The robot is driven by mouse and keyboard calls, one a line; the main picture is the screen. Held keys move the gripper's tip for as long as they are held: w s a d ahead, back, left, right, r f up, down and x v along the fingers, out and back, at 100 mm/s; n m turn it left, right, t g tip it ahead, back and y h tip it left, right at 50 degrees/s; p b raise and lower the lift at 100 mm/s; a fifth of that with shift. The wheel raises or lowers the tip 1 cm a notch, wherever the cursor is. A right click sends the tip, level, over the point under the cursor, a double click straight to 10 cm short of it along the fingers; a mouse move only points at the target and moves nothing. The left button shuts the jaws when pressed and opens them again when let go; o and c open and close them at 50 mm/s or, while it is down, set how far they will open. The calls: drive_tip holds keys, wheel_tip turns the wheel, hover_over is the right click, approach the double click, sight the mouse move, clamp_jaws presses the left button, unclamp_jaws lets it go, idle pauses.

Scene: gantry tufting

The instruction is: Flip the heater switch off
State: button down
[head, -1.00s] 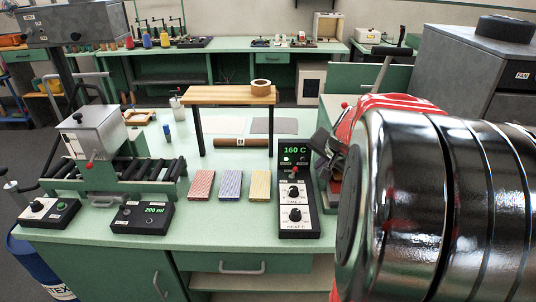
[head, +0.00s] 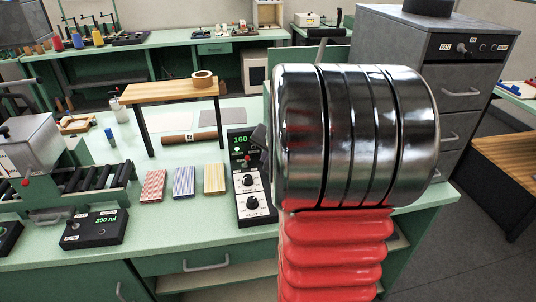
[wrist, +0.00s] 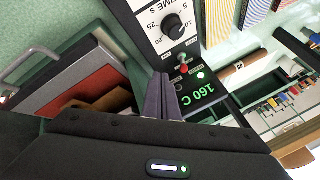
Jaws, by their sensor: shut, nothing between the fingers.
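The black heater panel (head: 246,222) stands on the green bench, with a green "160 C" display that also shows in the wrist view (wrist: 196,93). Below the display, a small red-tipped toggle switch (wrist: 183,68) sits beside a lit green lamp (wrist: 201,77). I cannot tell which way the toggle leans. My gripper (wrist: 163,92) is shut and empty. Its fingertips are close to the toggle, beside the display; contact cannot be made out.
A timer dial (wrist: 172,25) and a heat dial (head: 252,203) are on the same panel. Red, blue and yellow blocks (head: 184,182) lie to its left. A wooden stand (head: 165,91) is behind. A grey fan cabinet (head: 410,50) stands at right.

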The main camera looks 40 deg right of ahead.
sight(247, 159)
drive_tip(key=x, duration=0.4)
drive_tip(key=shift+a, duration=0.1)
drive_tip(key=shift+w+a, duration=0.25)
drive_tip(key=shift+w, duration=0.9)
drive_tip(key=shift+w+a, duration=0.15)
drive_tip(key=shift+w, duration=0.5)
drive_tip(key=shift+w+a+r, duration=0.15)
drive_tip(key=shift+w+a, duration=0.05)
drive_tip(key=shift+a, duration=0.1)
drive_tip(key=shift+w+a+r, duration=0.15)
drive_tip(key=shift+w+a, duration=0.15)
drive_tip(key=shift+a, duration=0.15)
drive_tip(key=shift+w+a, duration=0.35)
drive_tip(key=shift+a, duration=0.2)
drive_tip(key=shift+w+a, duration=0.35)
drive_tip(key=shift+a, duration=0.15)
drive_tip(key=shift+s+d, duration=0.1)
